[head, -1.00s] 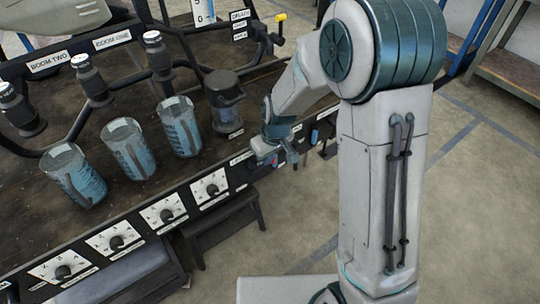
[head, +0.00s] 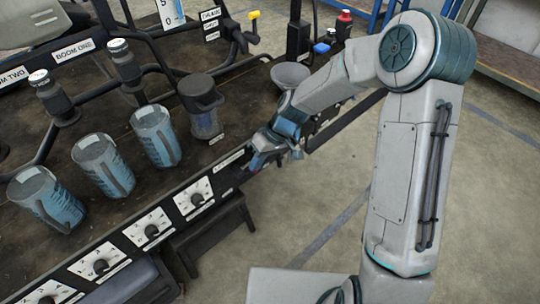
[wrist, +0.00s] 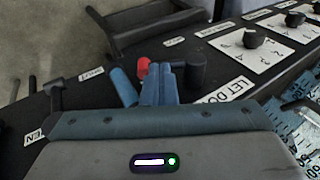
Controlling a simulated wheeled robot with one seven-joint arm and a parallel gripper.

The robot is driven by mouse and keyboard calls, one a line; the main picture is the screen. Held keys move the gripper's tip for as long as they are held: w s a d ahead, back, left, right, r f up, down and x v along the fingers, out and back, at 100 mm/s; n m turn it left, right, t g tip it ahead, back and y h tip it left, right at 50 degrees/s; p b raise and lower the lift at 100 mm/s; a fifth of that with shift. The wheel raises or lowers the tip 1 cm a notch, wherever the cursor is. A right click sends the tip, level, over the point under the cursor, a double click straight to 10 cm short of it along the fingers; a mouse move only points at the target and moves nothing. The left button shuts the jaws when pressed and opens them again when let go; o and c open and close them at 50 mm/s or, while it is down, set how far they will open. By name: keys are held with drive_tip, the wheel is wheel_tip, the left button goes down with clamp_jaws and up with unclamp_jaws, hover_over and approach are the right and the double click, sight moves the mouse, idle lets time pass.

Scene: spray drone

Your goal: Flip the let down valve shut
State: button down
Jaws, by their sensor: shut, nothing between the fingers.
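The let down valve sits at the front edge of the bench, beside a white label (wrist: 228,90) whose visible letters read "LET DO". In the wrist view a red-tipped part (wrist: 143,67) and a short dark cylinder (wrist: 191,74) show there, partly hidden by my fingers; I cannot tell exactly how the valve lever stands. My gripper (head: 262,160) is at this edge in the head view. In the wrist view its blue fingers (wrist: 158,84) are together and empty, close to the red part; contact cannot be told. A blue handle (wrist: 123,87) lies just left of the fingers.
Several dial knobs (head: 197,199) line the front panel to the left. Jugs of blue liquid (head: 156,136) and a dark lidded canister (head: 203,105) stand on the bench. A grey funnel (head: 290,75) is behind my wrist. A dark stool (head: 215,235) stands below; open floor lies right.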

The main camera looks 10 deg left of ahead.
drive_tip(key=shift+a+f+g+y, duration=0.1)
drive_tip(key=shift+f+g+y, duration=0.55)
drive_tip(key=shift+g+y, duration=0.05)
drive_tip(key=shift+f, duration=0.5)
drive_tip(key=shift+d+f, duration=0.2)
drive_tip(key=w+d+f+p+v, duration=0.1)
drive_tip(key=w+f+p+v, duration=0.1)
drive_tip(key=v, duration=1.1)
drive_tip(key=shift+d+p, duration=0.4)
drive_tip(key=shift+p, duration=0.4)
drive_tip(key=shift+r, duration=0.2)
